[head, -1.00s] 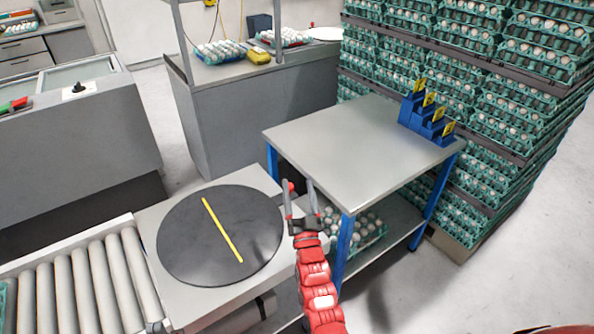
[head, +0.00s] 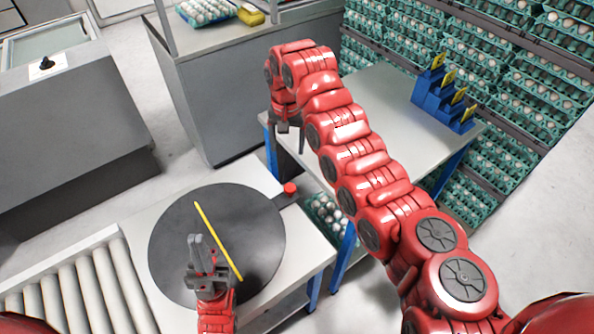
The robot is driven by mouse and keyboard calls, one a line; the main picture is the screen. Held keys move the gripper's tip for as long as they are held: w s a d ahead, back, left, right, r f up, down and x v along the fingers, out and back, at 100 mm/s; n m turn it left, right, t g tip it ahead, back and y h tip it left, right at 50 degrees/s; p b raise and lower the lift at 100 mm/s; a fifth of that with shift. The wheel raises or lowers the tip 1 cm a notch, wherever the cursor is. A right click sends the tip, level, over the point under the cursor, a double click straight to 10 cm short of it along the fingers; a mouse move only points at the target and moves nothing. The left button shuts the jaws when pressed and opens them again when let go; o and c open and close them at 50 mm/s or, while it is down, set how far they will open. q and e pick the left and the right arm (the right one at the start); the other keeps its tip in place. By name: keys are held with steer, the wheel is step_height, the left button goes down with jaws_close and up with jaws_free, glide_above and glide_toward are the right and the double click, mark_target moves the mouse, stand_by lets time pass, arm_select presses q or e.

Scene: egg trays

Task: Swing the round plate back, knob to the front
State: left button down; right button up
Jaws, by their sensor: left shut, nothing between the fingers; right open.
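The round plate (head: 175,235) is a dark disc with a yellow stripe (head: 218,240), set on a light tabletop. Its red knob (head: 290,188) sits on a dark tab at the plate's right, slightly rear edge. My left gripper (head: 195,243) is shut and empty over the plate's front half, left of the stripe; I cannot tell whether it touches the surface. My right gripper (head: 292,138) is open, hanging behind and above the knob, apart from it in the picture. The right wrist partly hides its fingers.
A grey table with blue legs (head: 360,100) stands behind on the right, partly covered by my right arm, with blue stepped blocks (head: 440,100). Rollers (head: 75,295) adjoin the plate's table at left. Egg trays (head: 328,215) lie below and are stacked (head: 500,170) at right.

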steer(key=p, duration=0.3)
glide_above(290, 187)
steer(key=f, duration=1.1)
steer(key=shift+s, duration=0.2)
step_height(290, 187, down, 5)
steer(key=shift+w+r+b, duration=0.15)
steer(key=shift+b, duration=0.55)
steer(key=shift+f, duration=0.6)
steer(key=shift+c, duration=0.3)
jaws_close()
